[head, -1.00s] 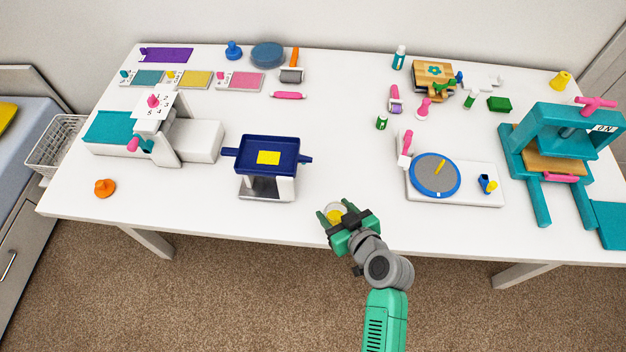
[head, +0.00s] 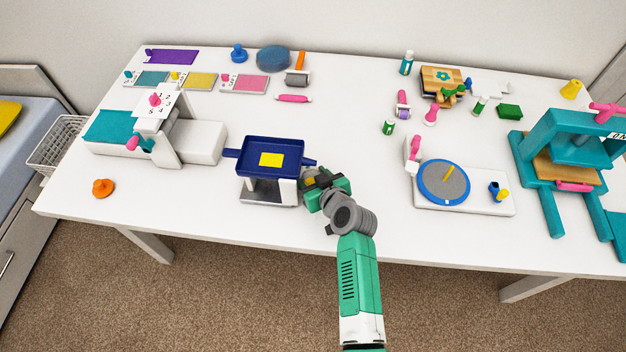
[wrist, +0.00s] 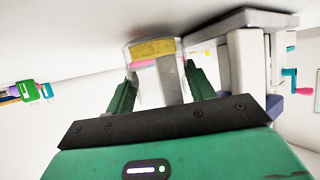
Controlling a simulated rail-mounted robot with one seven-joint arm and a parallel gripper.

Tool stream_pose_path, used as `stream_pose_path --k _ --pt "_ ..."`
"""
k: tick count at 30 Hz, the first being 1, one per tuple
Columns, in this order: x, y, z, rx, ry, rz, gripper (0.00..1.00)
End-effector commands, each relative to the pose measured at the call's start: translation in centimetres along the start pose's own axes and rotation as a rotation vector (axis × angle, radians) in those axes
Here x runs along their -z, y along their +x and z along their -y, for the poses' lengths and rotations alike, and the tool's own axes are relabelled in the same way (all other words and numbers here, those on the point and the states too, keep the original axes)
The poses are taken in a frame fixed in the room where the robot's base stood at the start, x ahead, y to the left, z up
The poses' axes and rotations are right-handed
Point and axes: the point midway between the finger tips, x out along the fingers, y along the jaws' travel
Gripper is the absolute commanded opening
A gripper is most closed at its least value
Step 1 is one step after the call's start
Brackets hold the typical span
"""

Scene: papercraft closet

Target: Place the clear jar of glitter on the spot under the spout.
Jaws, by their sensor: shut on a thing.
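The clear jar with yellow glitter in it shows between my fingers in the wrist view (wrist: 152,50). My gripper (head: 314,182) is shut on the jar, just right of the navy tray stand. In the head view the jar is mostly hidden by my gripper. The stand has a navy tray (head: 248,146) with a yellow patch (head: 271,160), white legs (head: 287,190) and a grey base plate (head: 257,191). A spout and the spot under it cannot be made out. In the wrist view, which looks upside down, the base plate (wrist: 245,20) is right of the jar.
A white board with a blue-rimmed grey disc (head: 444,182) lies to the right. A teal press (head: 570,150) stands at the far right. A white device with a teal plate (head: 113,128) is at the left. The table's middle behind my gripper is clear.

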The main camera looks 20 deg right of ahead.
Motion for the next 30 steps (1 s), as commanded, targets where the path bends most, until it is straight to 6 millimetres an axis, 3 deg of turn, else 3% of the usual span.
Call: stream_pose_path --k 11,12,13,23,30 --pt "-0.8 0.4 0.0 -0.001 -0.001 -0.001 0.27" --pt "-0.7 0.3 0.0 -0.001 -0.001 -0.001 0.60" --pt "-0.7 0.3 0.0 -0.001 -0.001 -0.001 0.63" --pt "-0.1 0.0 -0.1 -0.001 -0.001 -0.001 0.63" --pt "-0.2 -5.8 0.0 -0.003 0.001 -0.001 0.63"
